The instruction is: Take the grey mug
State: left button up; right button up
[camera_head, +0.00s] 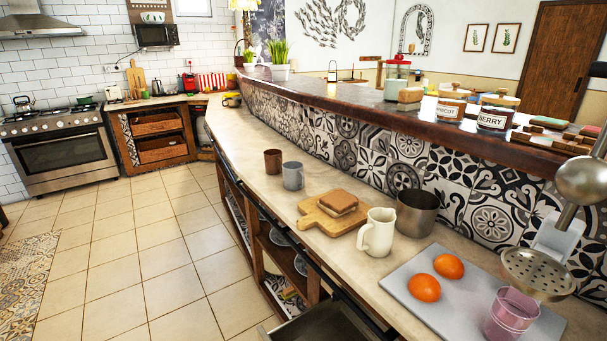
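The grey mug (293,176) stands upright on the long beige counter (345,255), near its front edge. A brown mug (273,161) stands just behind it to the left, close by. A wooden board (312,216) with brown slices (339,202) on it lies to the right and nearer to me. The grey mug looks unobstructed from here. Neither of my grippers is in view.
A white pitcher (377,233) and a metal pot (415,212) stand right of the board. Nearer are a grey tray (403,279), two oranges (448,266), a pink glass (510,314) and a metal perforated device (538,273). A tiled ledge (407,146) rises behind.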

aim_at(293, 177)
jog(key=i+j+z, duration=0.5)
jog(key=j+z, duration=0.25)
jog(key=j, duration=0.2)
jog(key=i+j+z, duration=0.25)
jog(key=j, duration=0.15)
jog(key=j+z, duration=0.2)
jog(key=j, duration=0.15)
jog(key=i+j+z, duration=0.15)
jog(key=j+z, duration=0.35)
jog(key=j, duration=0.35)
jog(key=j+z, duration=0.5)
jog(key=j, duration=0.4)
jog(key=k+j+z, duration=0.2)
jog(key=j+z, duration=0.3)
jog(key=j, duration=0.35)
